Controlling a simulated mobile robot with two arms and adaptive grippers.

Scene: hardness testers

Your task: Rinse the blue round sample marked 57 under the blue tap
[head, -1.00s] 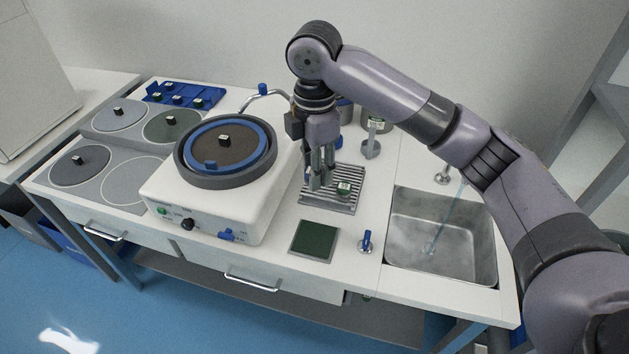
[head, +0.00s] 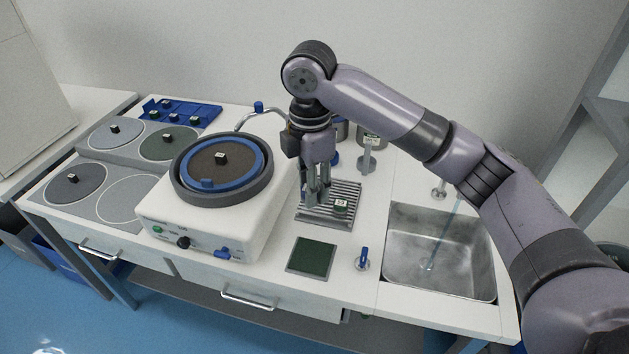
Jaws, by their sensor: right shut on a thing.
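My right gripper (head: 318,197) points straight down over the left part of a ribbed metal rack (head: 330,216). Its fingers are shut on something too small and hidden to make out. A small dark-green round sample with a white label (head: 341,206) sits on the rack, just right of the fingers. Its number is too small to read. I cannot make out a blue round sample marked 57. A blue lever (head: 363,258) stands on the counter left of the steel sink (head: 435,278). A thin bluish stream falls into the sink from a spout (head: 439,191). My left gripper is out of view.
A white grinder (head: 200,230) with a blue-ringed disc stands left of the rack. Grey and green discs (head: 75,182) and a blue sample holder (head: 205,112) lie further left. A dark green pad (head: 311,257) lies in front of the rack. The counter between rack and sink is mostly clear.

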